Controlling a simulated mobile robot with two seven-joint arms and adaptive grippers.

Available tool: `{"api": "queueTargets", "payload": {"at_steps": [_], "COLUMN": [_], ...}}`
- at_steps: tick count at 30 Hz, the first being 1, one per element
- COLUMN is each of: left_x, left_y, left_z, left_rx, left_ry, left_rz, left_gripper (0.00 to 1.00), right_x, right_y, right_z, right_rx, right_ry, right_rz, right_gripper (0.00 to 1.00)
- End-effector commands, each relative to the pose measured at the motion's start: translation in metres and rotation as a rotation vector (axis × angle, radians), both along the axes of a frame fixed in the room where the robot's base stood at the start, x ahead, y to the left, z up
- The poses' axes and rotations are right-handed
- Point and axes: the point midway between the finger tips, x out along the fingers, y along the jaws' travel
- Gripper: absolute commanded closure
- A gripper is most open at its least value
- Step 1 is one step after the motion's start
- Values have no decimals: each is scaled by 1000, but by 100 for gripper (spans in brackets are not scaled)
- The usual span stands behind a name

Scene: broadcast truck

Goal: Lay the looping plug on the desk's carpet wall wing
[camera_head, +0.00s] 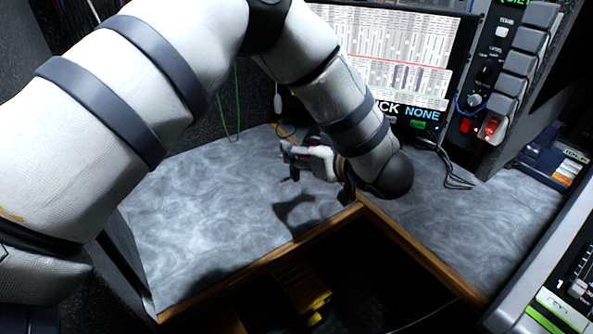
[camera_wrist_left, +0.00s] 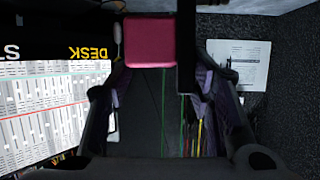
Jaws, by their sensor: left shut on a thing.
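My left gripper (camera_head: 287,161) hangs above the grey marbled left wing of the desk (camera_head: 190,200), pointing left, and casts a shadow on it. In the left wrist view a pink-red block (camera_wrist_left: 150,42) sits at the fingertips with a dark bar beside it. It appears to be the looping plug, and my left gripper is shut on it. In the head view the plug is too small and dark to make out clearly. A dark carpet wall (camera_head: 262,95) rises behind this wing. My right gripper is out of view.
A wooden edge (camera_head: 300,240) borders the desk above a dark opening. A mixer screen (camera_head: 400,50) stands behind, with black cables (camera_head: 450,165) on the right wing. Most of the left wing is bare.

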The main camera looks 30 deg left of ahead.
Motion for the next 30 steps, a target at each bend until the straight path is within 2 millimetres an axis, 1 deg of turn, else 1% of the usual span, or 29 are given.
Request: {"api": "queueTargets", "payload": {"at_steps": [1,3,4,6,11,13,15,17,18,24,28,29,30], "left_x": [9,18,22,28,36,41,40,40,40,40,40,40,40], "left_y": [12,21,25,32,40,45,44,44,44,44,44,44,44], "left_z": [-15,-35,-41,-51,-61,-70,-86,-96,-98,-94,-99,-99,-99], "left_rx": [1,2,1,1,0,2,3,2,2,2,2,1,1], "left_ry": [10,13,12,10,5,5,8,6,5,-1,2,1,0], "left_rz": [5,2,2,2,0,1,0,1,1,0,0,1,0], "left_gripper": [80,80,80,80,80,80,80,80,80,80,80,50,41], "right_x": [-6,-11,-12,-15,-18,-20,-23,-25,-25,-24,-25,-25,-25], "right_y": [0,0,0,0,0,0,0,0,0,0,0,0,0], "right_z": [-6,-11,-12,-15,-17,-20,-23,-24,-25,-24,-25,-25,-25], "right_rx": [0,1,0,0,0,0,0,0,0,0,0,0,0], "right_ry": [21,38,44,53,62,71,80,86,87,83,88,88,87], "right_rz": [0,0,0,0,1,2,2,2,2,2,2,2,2], "right_gripper": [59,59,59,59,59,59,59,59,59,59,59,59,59]}}
